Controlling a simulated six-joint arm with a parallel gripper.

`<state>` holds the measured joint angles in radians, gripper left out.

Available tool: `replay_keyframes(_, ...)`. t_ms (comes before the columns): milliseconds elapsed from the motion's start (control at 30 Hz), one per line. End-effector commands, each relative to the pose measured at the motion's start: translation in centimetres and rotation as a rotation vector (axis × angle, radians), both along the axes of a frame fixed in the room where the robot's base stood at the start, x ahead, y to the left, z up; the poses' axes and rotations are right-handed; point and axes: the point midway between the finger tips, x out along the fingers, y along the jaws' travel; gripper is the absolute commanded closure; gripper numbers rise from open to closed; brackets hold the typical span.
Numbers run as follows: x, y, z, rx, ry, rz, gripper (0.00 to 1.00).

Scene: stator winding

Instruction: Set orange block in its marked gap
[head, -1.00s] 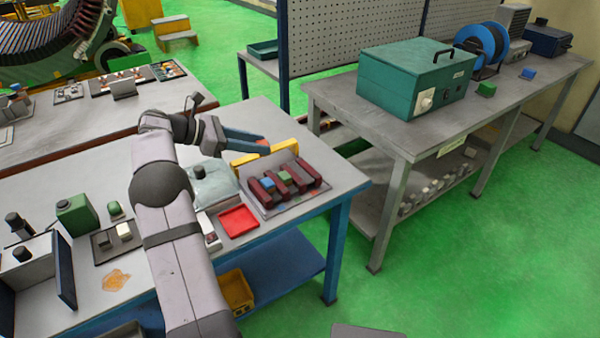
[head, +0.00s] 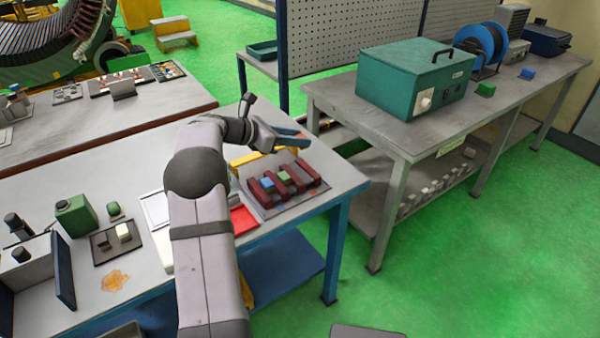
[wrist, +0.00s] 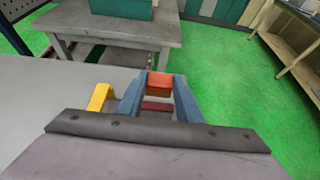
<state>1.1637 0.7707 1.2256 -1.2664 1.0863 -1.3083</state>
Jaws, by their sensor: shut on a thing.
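My gripper (head: 289,137) has blue fingers and is shut on the orange block. The block (wrist: 159,80) shows clearly between the fingertips in the wrist view; in the head view the fingers mostly hide it. The gripper is held above the far side of a rack of dark red bars (head: 309,170). A blue block (head: 267,183) and a green block (head: 284,177) sit between bars of the rack. Part of a dark red bar (wrist: 157,106) shows below the orange block in the wrist view. I cannot make out the marked gap.
A yellow bracket (wrist: 98,97) stands beside the rack, left of the fingers in the wrist view. A red tray (head: 243,218) lies left of the rack, partly behind my arm. A green box and small parts stand at the table's left.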

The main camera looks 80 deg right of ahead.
Motion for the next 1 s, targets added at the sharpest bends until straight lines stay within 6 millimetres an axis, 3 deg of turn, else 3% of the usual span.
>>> replay_keyframes(267,0.6,-0.4,-0.6,0.003,0.003,0.032,1.00)
replay_keyframes(700,0.6,-0.4,-6.2,0.003,0.003,0.031,1.00)
replay_keyframes(1000,0.5,-0.4,-7.0,0.002,0.003,0.031,1.00)
